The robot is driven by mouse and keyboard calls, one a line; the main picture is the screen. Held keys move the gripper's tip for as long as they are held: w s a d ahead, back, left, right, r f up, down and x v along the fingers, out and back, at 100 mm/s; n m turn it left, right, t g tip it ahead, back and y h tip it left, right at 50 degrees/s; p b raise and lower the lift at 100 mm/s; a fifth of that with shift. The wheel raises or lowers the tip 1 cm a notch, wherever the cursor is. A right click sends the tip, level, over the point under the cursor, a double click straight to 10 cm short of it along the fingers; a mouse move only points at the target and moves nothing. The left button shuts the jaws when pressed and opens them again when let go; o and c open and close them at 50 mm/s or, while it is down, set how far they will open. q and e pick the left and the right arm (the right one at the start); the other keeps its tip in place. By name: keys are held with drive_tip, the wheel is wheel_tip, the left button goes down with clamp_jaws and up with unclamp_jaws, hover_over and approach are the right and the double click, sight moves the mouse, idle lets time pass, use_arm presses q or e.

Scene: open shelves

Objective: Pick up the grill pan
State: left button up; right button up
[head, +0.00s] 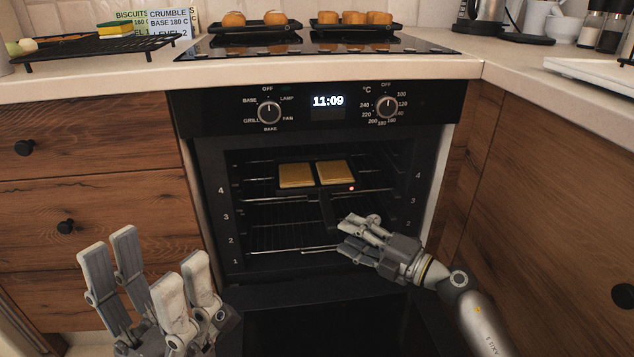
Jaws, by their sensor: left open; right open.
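The grill pan (326,207) is a dark pan inside the open oven, on a rack in the upper part. It carries two flat golden slabs (297,175). Its dark handle points out toward the oven opening. My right gripper (350,236) is open at the oven mouth, with its fingers pointing left, just below and right of the handle. I cannot tell whether it touches the handle. My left gripper (147,262) is open and empty, low at the left in front of the drawers, well away from the pan.
The oven door (320,322) is folded down in front. A lower wire rack (285,238) lies below the pan. Wooden drawers (95,165) flank the oven on the left, a wooden cabinet (560,190) on the right. Two trays of buns (262,28) stand on the hob above.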

sight(335, 220)
drive_tip(key=b+x, duration=0.1)
drive_tip(key=x, duration=0.1)
drive_tip(key=b+x, duration=0.1)
drive_tip(key=x, duration=0.1)
drive_tip(key=shift+w+a+b, duration=0.15)
drive_tip(key=shift+w+b, duration=0.25)
drive_tip(key=shift+w, duration=0.05)
drive_tip(key=shift+w+a+r, duration=0.15)
drive_tip(key=shift+w+a, duration=0.05)
drive_tip(key=shift+a, duration=0.05)
drive_tip(key=shift+c, duration=0.3)
clamp_jaws()
drive_tip(key=shift+r, duration=0.15)
